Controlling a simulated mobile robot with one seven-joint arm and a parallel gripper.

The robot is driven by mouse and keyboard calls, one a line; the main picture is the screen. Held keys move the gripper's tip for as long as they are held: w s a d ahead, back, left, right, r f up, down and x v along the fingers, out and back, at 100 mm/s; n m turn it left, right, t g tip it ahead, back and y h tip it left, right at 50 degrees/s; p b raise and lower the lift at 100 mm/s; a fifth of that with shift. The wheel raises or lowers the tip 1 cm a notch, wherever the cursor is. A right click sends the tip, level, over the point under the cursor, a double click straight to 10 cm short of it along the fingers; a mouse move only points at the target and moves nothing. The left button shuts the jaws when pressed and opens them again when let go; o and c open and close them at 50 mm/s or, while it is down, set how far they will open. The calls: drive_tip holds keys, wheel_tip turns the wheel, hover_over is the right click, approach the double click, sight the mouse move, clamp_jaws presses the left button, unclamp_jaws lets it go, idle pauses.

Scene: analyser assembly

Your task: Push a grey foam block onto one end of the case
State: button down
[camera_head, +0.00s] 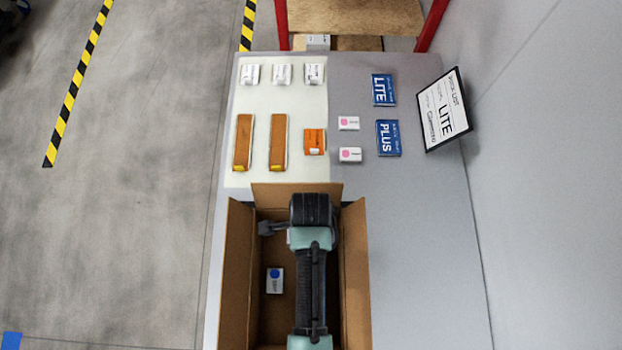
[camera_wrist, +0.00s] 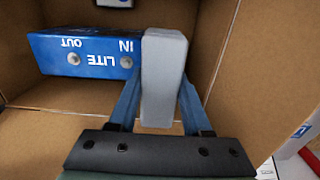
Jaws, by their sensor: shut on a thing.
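A blue case (camera_wrist: 84,52) marked LITE, IN and OUT lies in the cardboard box, in the wrist view. My gripper (camera_wrist: 162,84) has its two blue fingers shut on a grey foam block (camera_wrist: 163,62). The block stands across the right end of the case, beside the IN mark, and overlaps it in the view. I cannot tell if it is pressed fully against that end. In the head view my arm hides the block and the case.
The open cardboard box (camera_head: 239,275) has raised flaps close around my arm. A white pack with a blue dot (camera_head: 275,281) lies inside. Orange-brown strips (camera_head: 243,142), white packs (camera_head: 313,74), blue LITE and PLUS packs (camera_head: 388,138) and a pick list sign (camera_head: 444,110) stand beyond on the table.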

drive_tip(key=shift+f+b, duration=1)
drive_tip(key=shift+f, duration=0.55)
idle(1.4)
drive_tip(key=shift+c, duration=1.3)
unclamp_jaws()
drive_tip(key=shift+s+r, duration=0.1)
wheel_tip(320, 180, up, 7)
drive_tip(key=p, duration=0.7)
drive_tip(key=shift+p, duration=0.3)
